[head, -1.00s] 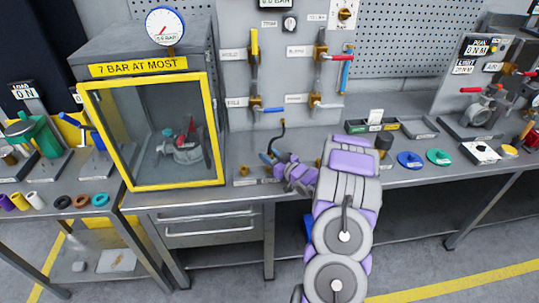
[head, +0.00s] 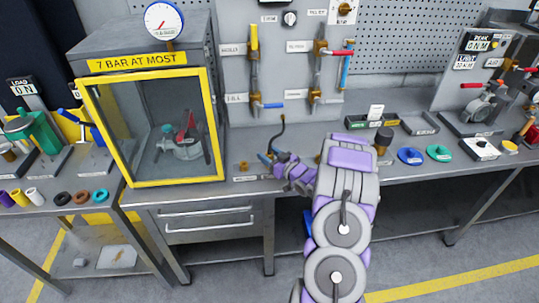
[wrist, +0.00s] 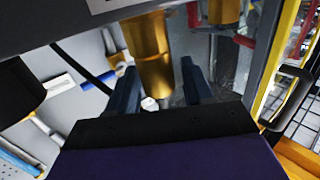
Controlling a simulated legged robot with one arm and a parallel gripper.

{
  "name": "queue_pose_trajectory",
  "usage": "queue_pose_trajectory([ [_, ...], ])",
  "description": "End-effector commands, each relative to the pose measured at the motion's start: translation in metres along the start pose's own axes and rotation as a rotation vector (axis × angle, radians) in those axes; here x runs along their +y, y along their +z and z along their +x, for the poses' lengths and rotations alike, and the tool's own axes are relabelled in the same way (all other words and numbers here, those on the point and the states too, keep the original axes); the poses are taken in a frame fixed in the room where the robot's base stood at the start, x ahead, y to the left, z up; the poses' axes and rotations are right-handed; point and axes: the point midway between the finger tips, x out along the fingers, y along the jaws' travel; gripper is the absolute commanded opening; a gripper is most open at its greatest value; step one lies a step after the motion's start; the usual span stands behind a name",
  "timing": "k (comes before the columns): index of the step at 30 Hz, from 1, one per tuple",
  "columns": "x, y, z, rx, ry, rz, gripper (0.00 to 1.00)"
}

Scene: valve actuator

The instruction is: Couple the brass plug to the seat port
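My gripper (head: 270,158) is low over the bench, left of the arm's forearm. In the wrist view, its dark blue fingers (wrist: 160,92) stand apart. A brass cylinder (wrist: 148,50) shows between and beyond them, closer to the left finger; I cannot tell whether they touch. A second brass piece (wrist: 222,10) shows at the top, to its right. In the head view, a small brass fitting (head: 243,167) stands on the bench left of my gripper. I cannot tell for certain which brass piece is the plug and which the seat port. A black hose (head: 281,130) arches down behind my gripper.
A yellow-framed cabinet (head: 207,125) stands left of my gripper. A panel (head: 290,80) with valves and pipes rises behind. A dark cylinder (head: 383,140), blue disc (head: 410,156) and green disc (head: 438,153) are on the right of the bench. The bench front edge runs below my gripper.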

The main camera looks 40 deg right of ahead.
Motion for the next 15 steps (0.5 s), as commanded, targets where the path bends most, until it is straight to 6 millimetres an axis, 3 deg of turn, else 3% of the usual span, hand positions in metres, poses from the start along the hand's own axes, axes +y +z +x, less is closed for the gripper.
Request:
queue_pose_trajectory([
  [5,0.0005,0.0001,0.0000,0.000,0.001,0.000,0.68],
  [15,0.0017,-0.0001,-0.0058,0.000,0.002,0.001,0.68],
])
